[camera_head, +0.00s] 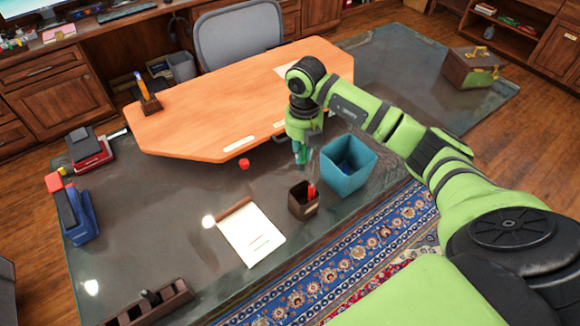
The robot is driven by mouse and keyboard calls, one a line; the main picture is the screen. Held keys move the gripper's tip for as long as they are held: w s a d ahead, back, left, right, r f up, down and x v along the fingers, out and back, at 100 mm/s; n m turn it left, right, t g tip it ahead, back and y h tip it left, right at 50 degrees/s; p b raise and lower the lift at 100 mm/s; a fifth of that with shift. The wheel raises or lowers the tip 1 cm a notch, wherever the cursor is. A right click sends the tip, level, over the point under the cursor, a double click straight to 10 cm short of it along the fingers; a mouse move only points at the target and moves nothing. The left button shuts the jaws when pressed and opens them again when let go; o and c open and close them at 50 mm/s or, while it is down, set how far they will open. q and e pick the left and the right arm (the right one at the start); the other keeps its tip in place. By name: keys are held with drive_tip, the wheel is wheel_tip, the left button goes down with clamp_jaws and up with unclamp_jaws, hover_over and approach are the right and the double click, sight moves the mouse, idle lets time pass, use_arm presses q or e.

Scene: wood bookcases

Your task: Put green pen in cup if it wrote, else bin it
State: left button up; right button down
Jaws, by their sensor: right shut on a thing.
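My right gripper (302,146) points down over the glass tabletop. It is shut on the green pen (301,156), which hangs below the fingers, above and behind the dark cup (304,208). The cup stands upright with a red pen (311,190) in it. The teal bin (345,181) stands just right of the gripper, with something dark blue inside. The white notepad (250,238) lies front left of the cup and bears short coloured marks, at least one reddish; they are too small to read surely. My left gripper is out of view.
A wooden desk top (205,110) lies behind the gripper. A small red object (244,163) sits left of it. A dark tray (150,303) is at the front left. A blue stapler-like thing (80,215) is at the far left. The glass around the notepad is mostly clear.

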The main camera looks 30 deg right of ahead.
sight(302, 172)
drive_tip(key=shift+f+b, duration=3.3)
drive_tip(key=shift+f, duration=1.2)
drive_tip(key=c, duration=1.1)
unclamp_jaws()
drive_tip(key=shift+r, duration=0.3)
wheel_tip(302, 172, up, 12)
drive_tip(key=shift+f, duration=0.25)
